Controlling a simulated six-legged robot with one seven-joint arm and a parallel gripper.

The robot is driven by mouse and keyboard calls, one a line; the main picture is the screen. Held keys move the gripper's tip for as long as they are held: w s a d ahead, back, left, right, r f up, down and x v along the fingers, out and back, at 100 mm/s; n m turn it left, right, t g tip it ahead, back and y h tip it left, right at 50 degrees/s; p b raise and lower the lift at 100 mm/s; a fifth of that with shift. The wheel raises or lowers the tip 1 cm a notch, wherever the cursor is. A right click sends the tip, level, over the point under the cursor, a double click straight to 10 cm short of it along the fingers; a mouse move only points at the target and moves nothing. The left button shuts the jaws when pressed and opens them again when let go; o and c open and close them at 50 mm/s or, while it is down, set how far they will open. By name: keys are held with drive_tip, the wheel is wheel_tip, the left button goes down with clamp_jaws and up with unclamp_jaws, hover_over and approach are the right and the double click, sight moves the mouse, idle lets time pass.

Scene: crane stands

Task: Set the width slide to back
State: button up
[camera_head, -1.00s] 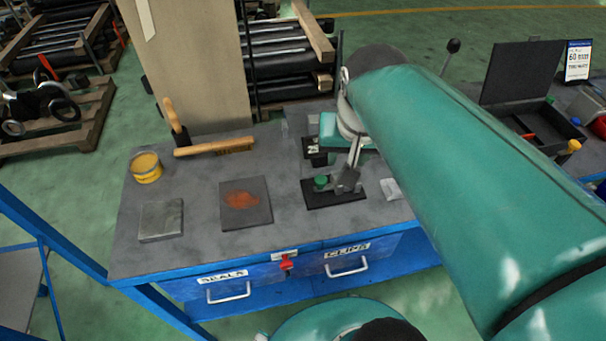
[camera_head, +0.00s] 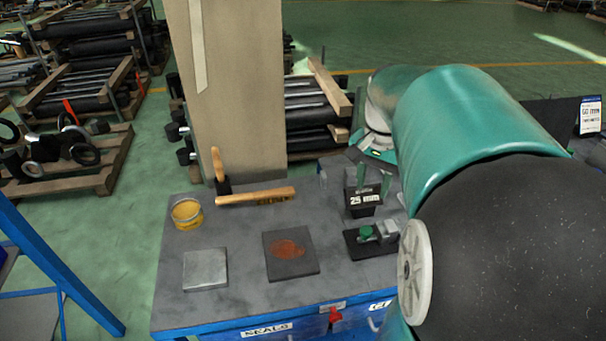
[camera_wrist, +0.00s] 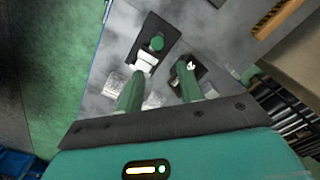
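A black plate with a green knob (camera_head: 366,232) and a grey metal block (camera_head: 387,230) stands on the bench top, right of the rust-stained plate; this looks like the width slide. In the wrist view the green knob (camera_wrist: 157,43) and the pale block lie beyond the fingers, toward the top. My gripper (camera_head: 373,180) is open and empty, with its green fingers pointing down near the small black "25 mm" display (camera_head: 363,199). In the wrist view my gripper (camera_wrist: 158,78) shows its two fingers well apart. Its right finger partly covers a black item.
A tall tan pillar (camera_head: 230,90) stands behind the bench. Racks of dark bars stand farther back.

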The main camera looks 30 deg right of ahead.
sight(367, 229)
drive_tip(key=f, duration=0.9)
drive_tip(key=d+f, duration=0.1)
drive_tip(key=f, duration=0.4)
drive_tip(key=shift+s, duration=0.15)
